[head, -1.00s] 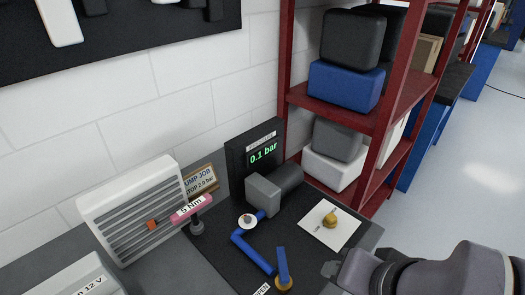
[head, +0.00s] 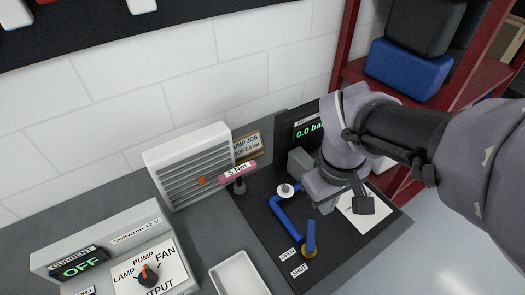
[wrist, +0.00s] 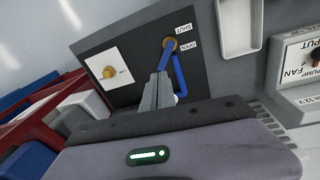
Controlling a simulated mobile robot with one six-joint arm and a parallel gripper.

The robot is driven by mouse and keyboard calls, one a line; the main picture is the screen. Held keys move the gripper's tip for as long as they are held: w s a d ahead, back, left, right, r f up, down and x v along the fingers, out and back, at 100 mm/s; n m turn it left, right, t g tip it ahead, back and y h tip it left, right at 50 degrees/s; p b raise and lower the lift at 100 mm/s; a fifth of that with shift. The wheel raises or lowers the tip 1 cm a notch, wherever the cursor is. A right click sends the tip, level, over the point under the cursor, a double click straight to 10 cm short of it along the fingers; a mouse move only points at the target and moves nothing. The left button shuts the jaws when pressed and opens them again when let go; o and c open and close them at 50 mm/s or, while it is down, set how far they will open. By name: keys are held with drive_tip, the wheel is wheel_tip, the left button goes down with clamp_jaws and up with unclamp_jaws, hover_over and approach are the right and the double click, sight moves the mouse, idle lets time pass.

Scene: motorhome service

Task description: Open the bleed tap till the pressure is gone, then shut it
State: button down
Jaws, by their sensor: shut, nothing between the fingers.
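The bleed tap (head: 307,251) has a brass base and a blue lever (head: 311,232) on the dark mat. OPEN and SHUT labels lie beside it. The lever points away from the front edge, close to the bent blue pipe (head: 290,221). The tap also shows in the wrist view (wrist: 170,43). The pressure display (head: 308,130) reads 0.0 bar in green, partly hidden by my arm. My gripper (head: 327,208) is shut and empty, above the mat behind the tap. In the wrist view its fingertips (wrist: 162,76) appear near the lever's free end; contact cannot be told.
A pink 5 Nm tool (head: 237,172) stands left of the pipe. A white card (head: 360,222) with a brass knob (wrist: 109,72) lies right. A tray (head: 240,276), heater (head: 188,165) and switch panel (head: 120,262) are left; a red shelf (head: 352,62) is behind.

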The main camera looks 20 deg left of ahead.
sight(310, 237)
drive_tip(key=w+a+f+n+h+p, duration=0.1)
drive_tip(key=a+f+n+h+p, duration=0.1)
drive_tip(key=a+f+n, duration=0.3)
drive_tip(key=a+f+n+h+p, duration=0.2)
drive_tip(key=a+f+n, duration=0.1)
drive_tip(key=a+n, duration=0.4)
drive_tip(key=shift+m+g, duration=0.3)
drive_tip(key=b+x, duration=0.1)
drive_tip(key=x, duration=0.2)
drive_tip(key=b+x, duration=0.1)
drive_tip(key=x, duration=0.2)
drive_tip(key=b+x, duration=0.1)
drive_tip(key=x, duration=0.2)
drive_tip(key=shift+w+a+f, duration=0.15)
drive_tip(key=shift+a+f, duration=0.05)
drive_tip(key=shift+f, duration=0.25)
drive_tip(key=d, duration=0.3)
drive_tip(key=shift+w+d+f+b, duration=0.2)
drive_tip(key=shift+w+f+b, duration=0.05)
drive_tip(key=shift+w+b, duration=0.1)
drive_tip(key=shift+w+d, duration=0.1)
drive_tip(key=shift+d, duration=0.3)
drive_tip(key=shift+r, duration=0.1)
